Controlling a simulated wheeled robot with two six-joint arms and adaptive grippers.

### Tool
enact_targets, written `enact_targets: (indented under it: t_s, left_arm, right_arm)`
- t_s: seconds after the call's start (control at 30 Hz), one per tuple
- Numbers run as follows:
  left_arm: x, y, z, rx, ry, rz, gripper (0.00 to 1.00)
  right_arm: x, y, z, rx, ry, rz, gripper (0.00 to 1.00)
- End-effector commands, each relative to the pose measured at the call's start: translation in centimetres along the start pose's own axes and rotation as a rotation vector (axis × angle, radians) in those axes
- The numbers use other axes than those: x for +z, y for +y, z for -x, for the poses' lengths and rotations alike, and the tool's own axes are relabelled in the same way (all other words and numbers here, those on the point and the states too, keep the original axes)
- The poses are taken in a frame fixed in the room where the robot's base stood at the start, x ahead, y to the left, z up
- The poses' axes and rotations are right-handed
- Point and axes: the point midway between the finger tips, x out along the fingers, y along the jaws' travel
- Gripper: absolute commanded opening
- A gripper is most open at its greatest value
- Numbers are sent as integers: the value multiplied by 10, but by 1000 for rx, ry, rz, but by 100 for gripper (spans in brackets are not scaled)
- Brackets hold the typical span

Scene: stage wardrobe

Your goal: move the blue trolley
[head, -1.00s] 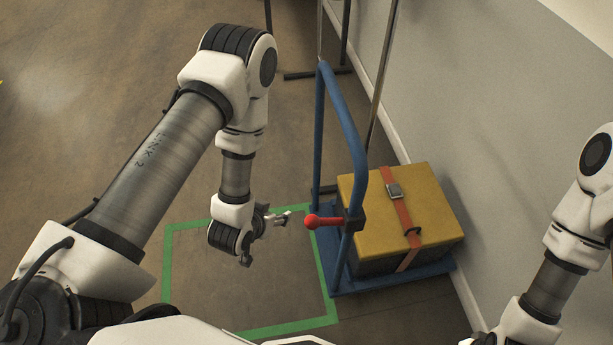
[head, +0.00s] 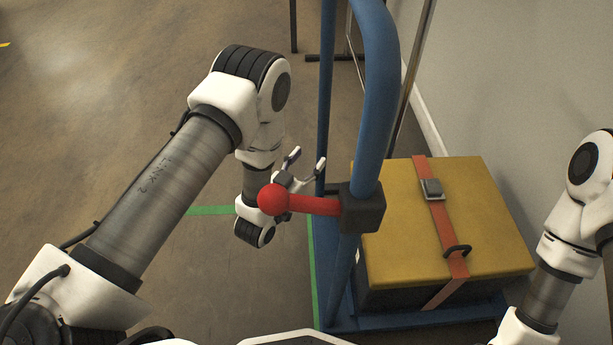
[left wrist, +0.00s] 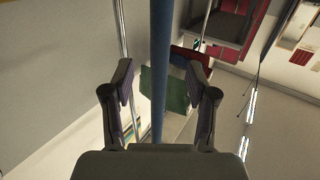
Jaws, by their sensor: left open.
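The blue trolley (head: 378,75) has a tall tubular push handle and a low blue deck (head: 430,318). A yellow-topped case (head: 390,205) with an orange strap sits on the deck. A red lever (head: 312,204) with a ball knob sticks out left from a black block on the nearer handle post. My left gripper (head: 307,161) is open and empty behind the lever, its fingertips close to the farther post. In the left wrist view, a blue post (left wrist: 159,50) runs between the spread fingers; whether they reach around it is unclear. My right gripper is outside the frame.
A grey wall (head: 500,95) stands close along the trolley's right side. Green floor tape (head: 211,210) marks an area left of the trolley. Metal rack poles and feet (head: 335,57) stand behind the trolley. The floor at the left is clear.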

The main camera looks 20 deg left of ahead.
Motion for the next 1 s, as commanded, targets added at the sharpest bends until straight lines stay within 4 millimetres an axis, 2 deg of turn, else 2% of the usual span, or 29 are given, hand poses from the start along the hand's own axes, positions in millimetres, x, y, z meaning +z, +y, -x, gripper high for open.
enact_targets:
  t_s: [0.33, 0.47, 0.8, 1.0]
  left_arm:
    - [1, 0, 0, -1, -1, 0, 58]
    - [3, 0, -7, 0, 0, -1, 58]
    - [4, 0, -61, 0, 2, -1, 58]
    - [3, 0, -77, -1, -2, 0, 58]
  right_arm:
    - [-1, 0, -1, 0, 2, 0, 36]
    - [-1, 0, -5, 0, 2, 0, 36]
    - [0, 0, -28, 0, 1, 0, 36]
    - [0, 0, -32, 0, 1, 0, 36]
